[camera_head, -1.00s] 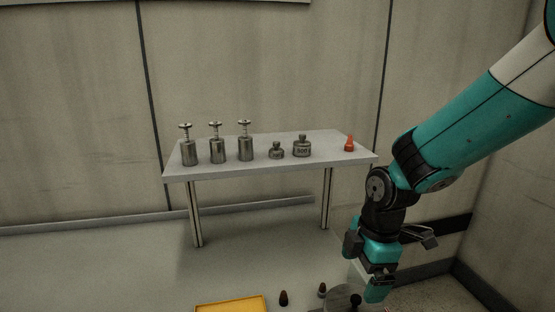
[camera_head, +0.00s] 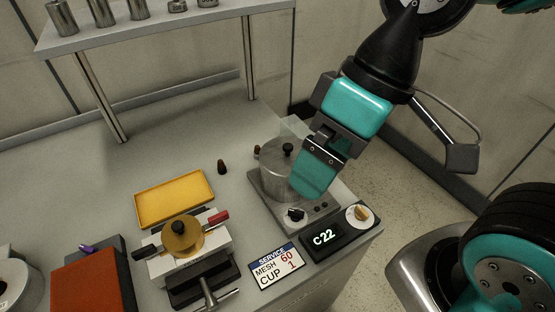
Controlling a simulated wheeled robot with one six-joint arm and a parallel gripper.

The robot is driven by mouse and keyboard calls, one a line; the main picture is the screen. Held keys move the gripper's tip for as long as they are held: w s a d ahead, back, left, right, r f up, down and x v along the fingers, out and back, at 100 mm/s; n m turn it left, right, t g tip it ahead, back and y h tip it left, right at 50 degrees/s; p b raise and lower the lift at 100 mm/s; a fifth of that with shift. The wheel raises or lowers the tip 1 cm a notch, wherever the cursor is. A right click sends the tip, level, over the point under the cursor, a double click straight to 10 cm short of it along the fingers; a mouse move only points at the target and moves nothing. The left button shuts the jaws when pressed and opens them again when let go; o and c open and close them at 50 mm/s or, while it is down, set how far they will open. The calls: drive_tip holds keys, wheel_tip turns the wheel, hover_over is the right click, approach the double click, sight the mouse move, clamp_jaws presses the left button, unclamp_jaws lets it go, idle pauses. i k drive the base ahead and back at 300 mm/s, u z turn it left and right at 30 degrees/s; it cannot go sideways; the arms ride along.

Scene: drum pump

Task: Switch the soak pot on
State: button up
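The soak pot appears to be the metal lidded pot (camera_head: 274,178) with a black lid knob, standing on a grey base (camera_head: 262,204) at the table's right end. A black dial (camera_head: 295,214) and small buttons (camera_head: 319,207) are on the base's front. A dark display reading C22 (camera_head: 324,237) lies in front of it. My gripper (camera_head: 312,186) points down at the pot's right side, overlapping it in view; I cannot tell if it touches. Its fingers overlap from this angle, so their opening is hidden. No held object shows.
A yellow-pointer dial (camera_head: 361,215) sits at the right corner. A sign reading MESH 60, CUP 1 (camera_head: 277,266) lies in front. A yellow tray (camera_head: 174,198), a clamp-like device (camera_head: 196,253) and a red-orange block (camera_head: 87,287) stand left. A raised shelf (camera_head: 160,28) spans the back.

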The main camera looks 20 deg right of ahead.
sight(296, 215)
drive_tip(key=k, duration=1)
drive_tip(key=u, duration=0.9)
drive_tip(key=i, duration=0.7)
drive_tip(key=z, duration=1.65)
